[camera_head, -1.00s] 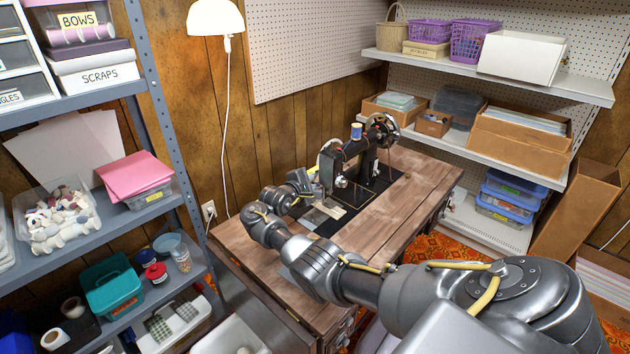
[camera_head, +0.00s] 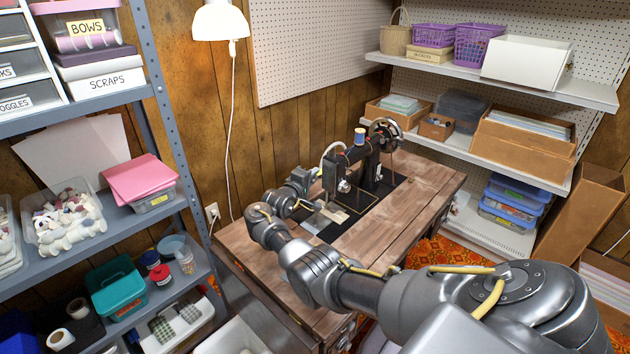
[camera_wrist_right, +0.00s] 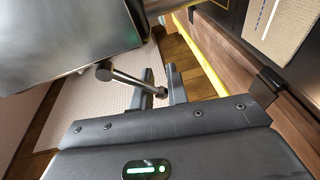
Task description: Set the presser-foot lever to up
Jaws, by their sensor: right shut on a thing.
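The black sewing machine (camera_head: 345,170) stands on the wooden treadle table (camera_head: 400,200). My right gripper (camera_head: 318,184) is at the left end of the machine's head, and its fingertips are hard to make out there. In the right wrist view my right gripper (camera_wrist_right: 158,84) is shut on the presser-foot lever (camera_wrist_right: 126,77), a short metal rod with a knobbed end. The rod comes from beside the dark machine head (camera_wrist_right: 70,40) and its end lies between the fingers. I cannot tell from the pictures whether the lever is up or down. My left gripper is not in view.
A blue thread spool (camera_head: 359,136) sits on top of the machine and the handwheel (camera_head: 385,133) is at its far end. A lamp (camera_head: 219,20) hangs on the wall behind. Loaded shelves (camera_head: 160,215) stand at the left. The table's right part is clear.

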